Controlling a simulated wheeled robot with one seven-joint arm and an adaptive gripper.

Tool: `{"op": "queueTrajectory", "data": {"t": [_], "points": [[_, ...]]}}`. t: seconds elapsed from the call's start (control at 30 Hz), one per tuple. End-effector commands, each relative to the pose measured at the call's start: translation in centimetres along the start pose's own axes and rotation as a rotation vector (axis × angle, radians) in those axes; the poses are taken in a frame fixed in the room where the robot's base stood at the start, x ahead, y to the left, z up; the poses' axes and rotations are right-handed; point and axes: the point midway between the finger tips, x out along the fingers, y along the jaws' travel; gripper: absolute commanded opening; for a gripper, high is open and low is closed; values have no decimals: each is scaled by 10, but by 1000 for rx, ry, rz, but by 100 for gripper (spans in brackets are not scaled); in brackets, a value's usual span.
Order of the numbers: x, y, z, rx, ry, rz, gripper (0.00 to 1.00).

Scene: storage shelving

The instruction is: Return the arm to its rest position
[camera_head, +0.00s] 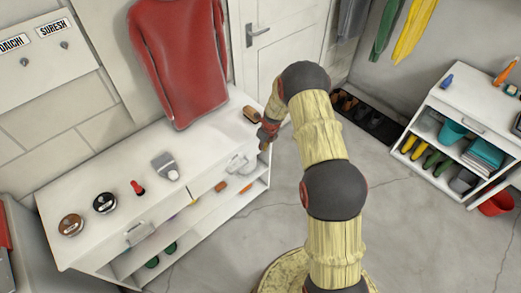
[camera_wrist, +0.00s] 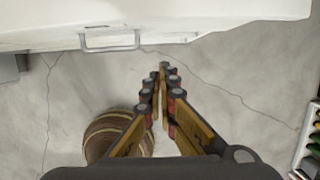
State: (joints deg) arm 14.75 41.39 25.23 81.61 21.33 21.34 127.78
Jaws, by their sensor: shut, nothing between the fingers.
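My arm rises from the bottom of the head view and bends over at a dark joint toward the white bench on the left. My gripper (camera_head: 265,142) hangs at the bench's right end, near its front edge, partly hidden by my own arm. In the wrist view my gripper (camera_wrist: 163,72) points over the grey floor (camera_wrist: 220,75), its fingers together and nothing between them. The white bench edge (camera_wrist: 200,15) with a metal handle (camera_wrist: 110,40) lies beyond the fingertips.
The white bench (camera_head: 100,185) carries a brush (camera_head: 251,114), round tins (camera_head: 105,202) and a small red item (camera_head: 137,188). A red sweater (camera_head: 178,60) hangs behind it. A white shelf unit (camera_head: 470,120) stands at right. Open floor (camera_head: 410,220) lies between.

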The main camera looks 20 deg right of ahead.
Motion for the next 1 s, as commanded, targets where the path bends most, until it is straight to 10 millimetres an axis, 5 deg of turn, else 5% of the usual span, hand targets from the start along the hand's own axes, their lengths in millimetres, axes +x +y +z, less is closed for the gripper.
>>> {"op": "queueTrajectory", "data": {"t": [0.43,0.57,0.73,0.87,1.0], "points": [[-7,1,-1,-68,2,3,0],[-7,7,-7,-282,21,29,0],[-6,43,-60,-709,98,157,0],[-43,65,-85,-1056,108,244,0],[-108,91,-99,-1448,85,310,0]]}}
